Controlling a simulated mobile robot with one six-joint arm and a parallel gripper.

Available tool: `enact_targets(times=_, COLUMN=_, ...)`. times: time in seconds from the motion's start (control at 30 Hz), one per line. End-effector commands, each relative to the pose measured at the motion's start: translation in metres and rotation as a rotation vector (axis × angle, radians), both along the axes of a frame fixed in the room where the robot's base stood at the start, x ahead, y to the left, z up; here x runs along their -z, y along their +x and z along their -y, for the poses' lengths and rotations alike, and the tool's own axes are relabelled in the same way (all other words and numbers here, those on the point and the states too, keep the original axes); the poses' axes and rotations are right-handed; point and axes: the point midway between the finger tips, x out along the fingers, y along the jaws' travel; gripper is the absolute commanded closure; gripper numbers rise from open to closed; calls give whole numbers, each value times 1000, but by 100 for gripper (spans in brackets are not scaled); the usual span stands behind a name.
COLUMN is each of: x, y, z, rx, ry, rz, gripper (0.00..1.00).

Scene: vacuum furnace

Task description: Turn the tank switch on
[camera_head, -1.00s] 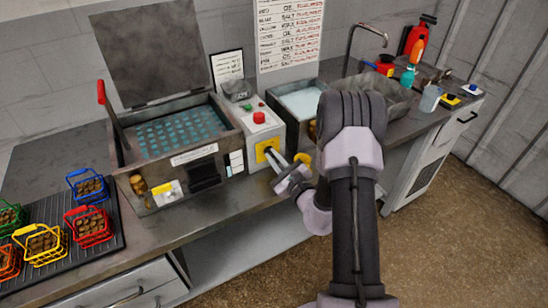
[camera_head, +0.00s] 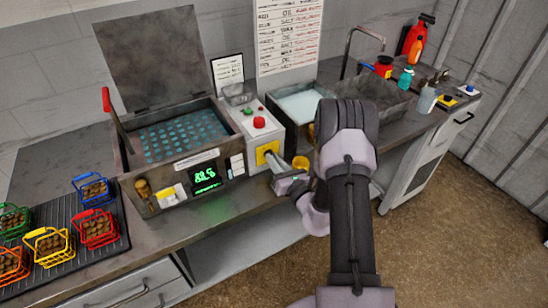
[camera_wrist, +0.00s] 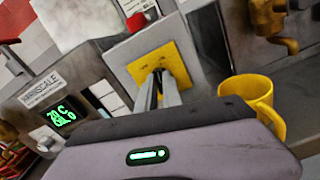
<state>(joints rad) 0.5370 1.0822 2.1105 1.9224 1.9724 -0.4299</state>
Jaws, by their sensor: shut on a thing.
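The tank switch sits on a yellow plate (camera_head: 264,148) on the front of the grey control box beside the open tank (camera_head: 184,135). The plate also shows in the wrist view (camera_wrist: 185,62). My gripper (camera_head: 271,158) reaches the plate, and its two fingers (camera_wrist: 158,82) are close together there, shut on the switch knob. The fingers hide most of the knob, so its exact angle cannot be seen. The tank's display (camera_head: 205,178) is lit with green digits, also in the wrist view (camera_wrist: 62,113).
A yellow mug (camera_wrist: 248,98) stands close right of my gripper. A red button (camera_head: 259,122) is on top of the control box. A water-filled basin (camera_head: 302,104) is to the right. Colored baskets (camera_head: 97,228) sit on a dark mat at left.

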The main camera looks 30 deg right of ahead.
Motion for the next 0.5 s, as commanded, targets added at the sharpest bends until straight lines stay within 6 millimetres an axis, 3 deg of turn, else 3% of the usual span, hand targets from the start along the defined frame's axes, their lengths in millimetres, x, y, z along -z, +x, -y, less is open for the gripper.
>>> enact_targets(times=0.5, x=0, y=0, z=1, rx=1, ry=263, rz=-10, gripper=100)
